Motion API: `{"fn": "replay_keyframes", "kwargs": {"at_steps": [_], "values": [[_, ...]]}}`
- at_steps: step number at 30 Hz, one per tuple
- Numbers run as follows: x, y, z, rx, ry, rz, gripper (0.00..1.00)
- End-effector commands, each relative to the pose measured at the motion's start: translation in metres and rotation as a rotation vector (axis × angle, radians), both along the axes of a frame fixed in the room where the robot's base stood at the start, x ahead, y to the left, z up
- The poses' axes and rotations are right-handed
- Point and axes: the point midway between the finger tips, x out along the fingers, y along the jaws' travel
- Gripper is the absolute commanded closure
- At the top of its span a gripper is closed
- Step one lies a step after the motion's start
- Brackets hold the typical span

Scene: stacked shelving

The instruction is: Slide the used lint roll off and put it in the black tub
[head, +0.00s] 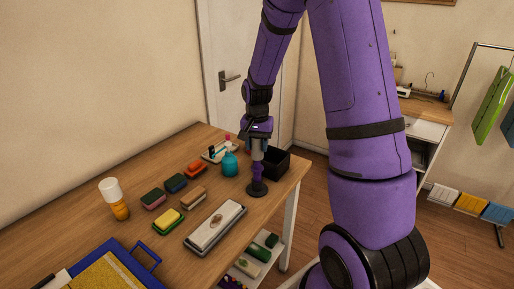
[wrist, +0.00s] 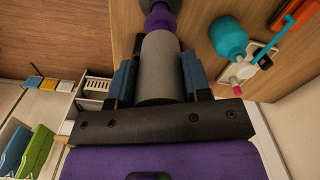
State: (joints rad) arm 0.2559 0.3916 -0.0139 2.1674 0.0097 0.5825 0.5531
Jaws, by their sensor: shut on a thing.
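The lint roll (wrist: 156,55) is a plain grey cylinder between the two fingers of my gripper (wrist: 158,78). The fingers press on it from both sides. In the head view the roll (head: 258,150) is upright, in line above a purple handle (head: 257,172) on a round dark base (head: 257,189). I cannot tell how much of the handle is still inside the roll. The black tub (head: 283,169) stands just behind and right of the handle, partly hidden by it. The tub is not clearly seen in the wrist view.
A teal bottle (head: 230,164) stands close left of the handle. A grey-white tray (head: 216,226) lies in front, with several brushes and sponges to the left. A white-topped orange roller (head: 119,211) stands farther left. The table's right edge is near the tub.

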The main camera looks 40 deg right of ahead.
Motion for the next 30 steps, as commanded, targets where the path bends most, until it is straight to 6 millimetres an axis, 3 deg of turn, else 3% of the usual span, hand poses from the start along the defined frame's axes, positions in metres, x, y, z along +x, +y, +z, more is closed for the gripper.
{"fn": "replay_keyframes", "kwargs": {"at_steps": [30], "values": [[0.001, 0.0, 0.044, 0.0, -0.001, 0.001, 0.78]]}}
